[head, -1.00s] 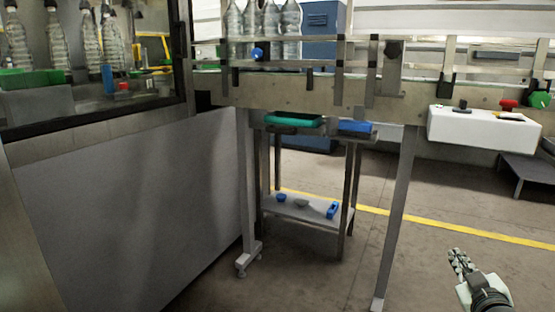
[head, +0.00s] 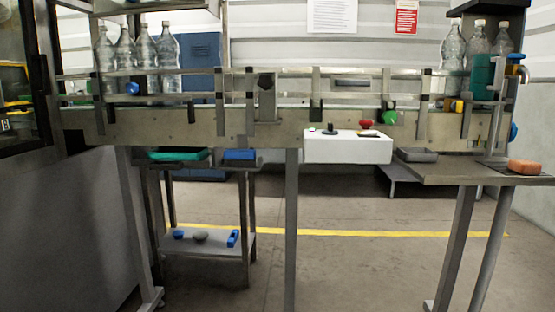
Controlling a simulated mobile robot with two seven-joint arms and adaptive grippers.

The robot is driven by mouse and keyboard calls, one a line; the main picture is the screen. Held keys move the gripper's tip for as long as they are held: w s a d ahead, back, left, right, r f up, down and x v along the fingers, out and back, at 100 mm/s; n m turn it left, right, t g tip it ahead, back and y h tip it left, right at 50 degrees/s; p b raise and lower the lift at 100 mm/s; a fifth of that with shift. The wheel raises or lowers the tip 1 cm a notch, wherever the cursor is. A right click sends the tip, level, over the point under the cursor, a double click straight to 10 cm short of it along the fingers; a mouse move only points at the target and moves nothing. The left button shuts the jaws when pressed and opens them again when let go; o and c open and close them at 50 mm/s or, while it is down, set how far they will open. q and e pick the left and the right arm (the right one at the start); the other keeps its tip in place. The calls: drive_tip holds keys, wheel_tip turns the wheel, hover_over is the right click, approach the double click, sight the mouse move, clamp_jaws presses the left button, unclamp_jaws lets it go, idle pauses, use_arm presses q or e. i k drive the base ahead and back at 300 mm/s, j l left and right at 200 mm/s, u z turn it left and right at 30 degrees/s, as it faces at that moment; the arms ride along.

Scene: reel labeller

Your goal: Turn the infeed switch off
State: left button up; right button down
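A white control box (head: 348,149) is mounted on the front of the conveyor, right of the picture's middle in the head view. On its top are a small black switch knob (head: 330,129), a red mushroom button (head: 366,124) and a small green spot near the left end. Which way the black knob is turned is too small to tell, and I cannot read any label. Neither of my grippers shows in the head view now.
The conveyor (head: 200,127) runs across the view with clear bottles (head: 168,58) on its left part. A grey side table (head: 450,171) with an orange block (head: 524,167) juts out at right. A small cart (head: 208,245) stands below. Open floor lies in the middle.

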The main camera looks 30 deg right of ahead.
sight(331, 131)
drive_tip(key=l+z, duration=0.15)
drive_tip(key=z, duration=0.25)
drive_tip(key=l+z, duration=0.15)
drive_tip(key=z, duration=0.25)
drive_tip(key=i+z, duration=0.15)
drive_tip(key=z, duration=0.35)
drive_tip(key=i+j+z, duration=0.15)
drive_tip(key=z, duration=0.3)
drive_tip(key=i+j+z, duration=0.15)
drive_tip(key=z, duration=0.35)
